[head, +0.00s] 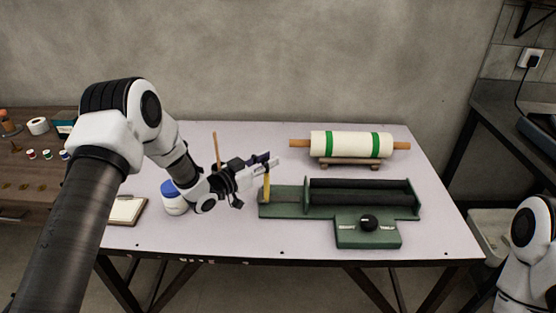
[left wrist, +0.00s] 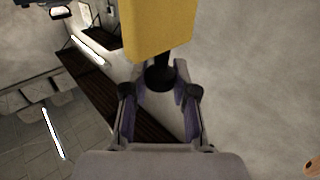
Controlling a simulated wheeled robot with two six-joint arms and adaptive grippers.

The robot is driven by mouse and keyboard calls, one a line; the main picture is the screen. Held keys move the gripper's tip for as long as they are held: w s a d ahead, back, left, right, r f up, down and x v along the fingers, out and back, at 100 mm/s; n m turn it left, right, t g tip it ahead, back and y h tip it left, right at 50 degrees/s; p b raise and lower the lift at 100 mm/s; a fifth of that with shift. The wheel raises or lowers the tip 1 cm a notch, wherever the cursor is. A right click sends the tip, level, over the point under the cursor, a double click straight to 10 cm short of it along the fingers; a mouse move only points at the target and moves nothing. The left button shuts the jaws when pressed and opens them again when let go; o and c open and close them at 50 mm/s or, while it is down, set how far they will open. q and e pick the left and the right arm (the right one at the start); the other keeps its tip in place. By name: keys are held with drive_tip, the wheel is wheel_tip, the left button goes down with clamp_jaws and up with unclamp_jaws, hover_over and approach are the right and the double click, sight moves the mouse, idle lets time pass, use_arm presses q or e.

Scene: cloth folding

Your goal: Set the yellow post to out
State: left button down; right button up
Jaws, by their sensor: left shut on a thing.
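The yellow post (head: 267,188) stands upright at the left end of the green fixture (head: 284,211) on the table. In the left wrist view it is a large yellow block (left wrist: 158,28) on a short black stem (left wrist: 160,77). My left gripper (head: 270,163) is at the top of the post in the head view. In the left wrist view its fingers (left wrist: 160,88) close around the black stem. The gripper partly hides the post's top. My right gripper is out of view; only part of the right arm shows at the lower right.
The fixture has dark rollers (head: 360,191) and a black knob (head: 368,222). A white roll with green bands (head: 345,145) rests on a stand behind it. A blue-lidded jar (head: 173,204) and a clipboard (head: 126,209) are at left. The table's right side is clear.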

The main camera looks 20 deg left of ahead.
use_arm(q)
drive_tip(key=shift+a, duration=0.1)
drive_tip(key=c, duration=0.9)
unclamp_jaws()
drive_tip(key=shift+a, duration=0.1)
drive_tip(key=shift+c, duration=0.2)
drive_tip(key=shift+o, duration=0.2)
drive_tip(key=shift+a, duration=0.1)
drive_tip(key=shift+s, duration=0.1)
drive_tip(key=v, duration=1.2)
